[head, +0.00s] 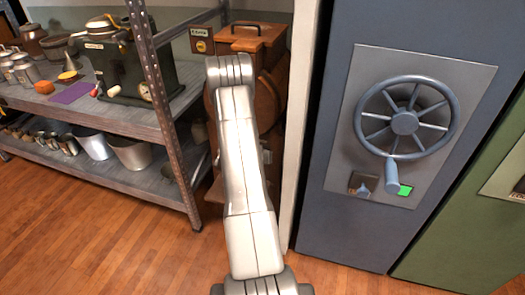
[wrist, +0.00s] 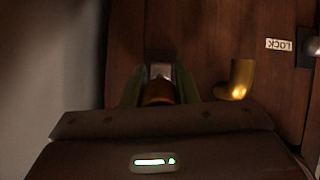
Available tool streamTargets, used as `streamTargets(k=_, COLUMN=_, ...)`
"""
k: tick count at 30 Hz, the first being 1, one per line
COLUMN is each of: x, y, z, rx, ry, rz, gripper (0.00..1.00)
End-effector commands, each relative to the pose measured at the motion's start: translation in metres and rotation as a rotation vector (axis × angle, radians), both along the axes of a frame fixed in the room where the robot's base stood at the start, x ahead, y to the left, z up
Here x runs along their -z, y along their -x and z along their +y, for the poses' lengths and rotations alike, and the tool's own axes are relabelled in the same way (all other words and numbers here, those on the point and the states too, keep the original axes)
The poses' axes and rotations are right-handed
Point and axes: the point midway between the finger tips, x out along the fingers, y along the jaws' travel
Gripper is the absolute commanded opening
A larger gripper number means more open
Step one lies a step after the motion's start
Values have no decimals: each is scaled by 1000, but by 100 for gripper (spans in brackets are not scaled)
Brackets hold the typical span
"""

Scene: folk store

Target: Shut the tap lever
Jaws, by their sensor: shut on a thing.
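In the wrist view my gripper (wrist: 159,73) has its two greenish fingers closed around a small brown and grey piece, which looks like the tap lever (wrist: 158,93). The picture is dark and the fingers and gripper body hide much of the lever, so its angle is hard to tell. A curved brass pipe (wrist: 238,80), like a tap spout, sticks out just right of the fingers. Behind is a dark brown wooden front (wrist: 215,35). In the head view my arm covers the gripper and the tap, in front of the wooden cask-like body (head: 268,100).
A small upside-down LOCK label (wrist: 279,45) and a grey knob (wrist: 313,47) are at the right of the wrist view. A metal shelf (head: 110,115) with goods stands left of my arm. A pale post (head: 300,120) and a blue-grey safe with a wheel (head: 404,122) stand right.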

Motion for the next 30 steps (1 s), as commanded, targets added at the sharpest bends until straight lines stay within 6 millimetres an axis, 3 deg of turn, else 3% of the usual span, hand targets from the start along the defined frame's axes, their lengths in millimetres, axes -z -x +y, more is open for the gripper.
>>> streamTargets(k=17, x=0, y=0, z=0, rx=0, ry=-5, rz=15, gripper=0)
streamTargets(k=18, x=0, y=0, z=0, rx=0, ry=-5, rz=15, gripper=35)
streamTargets(k=20, x=0, y=0, z=0, rx=0, ry=-5, rz=15, gripper=46)
streamTargets(k=30, x=-2, y=2, z=1, rx=0, ry=-4, rz=14, gripper=49)
